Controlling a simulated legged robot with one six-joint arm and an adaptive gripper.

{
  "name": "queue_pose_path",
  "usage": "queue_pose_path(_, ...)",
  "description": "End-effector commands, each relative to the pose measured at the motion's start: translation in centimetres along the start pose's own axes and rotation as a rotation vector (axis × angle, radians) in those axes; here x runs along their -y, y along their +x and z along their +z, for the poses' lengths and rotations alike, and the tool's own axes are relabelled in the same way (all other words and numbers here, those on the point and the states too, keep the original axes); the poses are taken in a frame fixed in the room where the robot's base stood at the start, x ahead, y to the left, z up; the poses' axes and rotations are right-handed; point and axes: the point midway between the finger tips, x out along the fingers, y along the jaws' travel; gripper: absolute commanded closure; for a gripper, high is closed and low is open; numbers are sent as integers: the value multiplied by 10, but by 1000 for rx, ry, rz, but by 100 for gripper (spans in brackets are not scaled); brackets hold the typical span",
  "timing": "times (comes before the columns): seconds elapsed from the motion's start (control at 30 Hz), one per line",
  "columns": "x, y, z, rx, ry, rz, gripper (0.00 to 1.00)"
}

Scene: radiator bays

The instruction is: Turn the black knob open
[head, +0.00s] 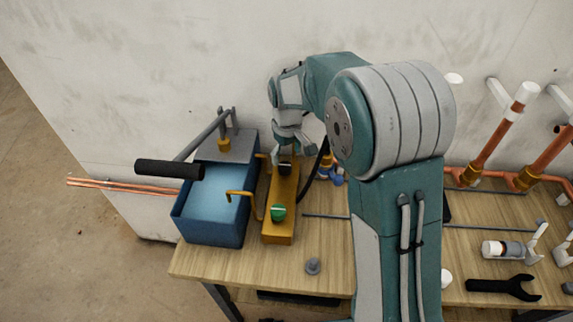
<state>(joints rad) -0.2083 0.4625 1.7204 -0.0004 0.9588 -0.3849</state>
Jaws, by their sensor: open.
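The black knob (285,168) sits on top of the yellow block (278,233), near its far end. A green knob (278,212) sits on the same block, nearer the front edge. My gripper (292,156) is open and points down at the black knob from above. Its fingers partly cover the knob, so I cannot tell whether they touch it or stand around it. The way the black knob is turned is too small to tell.
A blue tank (212,218) with a black-handled lever (169,169) stands left of the block. Copper pipes (492,150) and a black wrench (503,288) are at the right.

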Motion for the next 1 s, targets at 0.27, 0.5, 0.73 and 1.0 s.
queue_pose_path(0.27,0,39,0,1,0,0,12)
queue_pose_path(0.5,-2,45,1,-2,1,-2,12)
queue_pose_path(0.73,0,45,0,0,0,0,61)
queue_pose_path(1.0,0,46,0,-1,0,0,94)
